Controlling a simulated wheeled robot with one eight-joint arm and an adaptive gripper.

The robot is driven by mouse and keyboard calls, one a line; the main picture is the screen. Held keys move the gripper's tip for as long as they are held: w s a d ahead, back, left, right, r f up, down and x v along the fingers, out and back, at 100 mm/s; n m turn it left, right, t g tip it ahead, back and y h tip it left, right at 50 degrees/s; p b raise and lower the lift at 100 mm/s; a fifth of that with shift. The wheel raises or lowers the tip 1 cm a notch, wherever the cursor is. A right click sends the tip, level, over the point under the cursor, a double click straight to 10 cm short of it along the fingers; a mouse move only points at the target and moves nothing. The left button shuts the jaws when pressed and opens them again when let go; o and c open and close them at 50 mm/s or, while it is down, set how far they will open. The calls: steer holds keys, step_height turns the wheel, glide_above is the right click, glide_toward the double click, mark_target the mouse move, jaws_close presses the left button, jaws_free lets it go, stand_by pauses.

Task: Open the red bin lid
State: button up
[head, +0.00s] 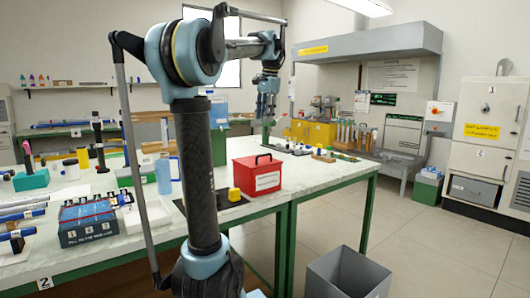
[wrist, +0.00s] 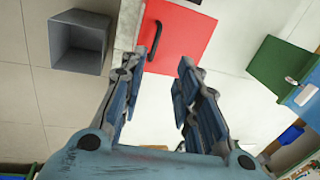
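The red bin (head: 243,178) stands on the white-topped workbench, with a white label on its front. Its lid (head: 250,160) looks shut and has a dark handle (head: 263,157) on top. My gripper (head: 266,112) hangs in the air above the bin's level in the head view, pointing down. In the wrist view the red lid (wrist: 190,42) lies beyond my fingertips, with the black handle (wrist: 155,42) near the left finger. My gripper (wrist: 162,62) is open with nothing between its fingers. I see no contact with the handle.
A grey open bin (head: 345,275) stands on the floor by the workbench (head: 340,172); it also shows in the wrist view (wrist: 79,42). A small yellow block (head: 234,194) sits beside the red bin. Tools and bottles crowd the bench's left. A green container (wrist: 275,66) shows at right.

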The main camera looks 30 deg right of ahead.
steer(key=shift+m, duration=0.3)
steer(key=w+f, duration=0.1)
steer(key=f, duration=0.4)
steer(key=w+d+f, duration=0.1)
steer(key=f, duration=0.4)
steer(key=w+d+f, duration=0.1)
steer(key=f, duration=0.5)
steer(key=shift+d, duration=0.25)
jaws_close()
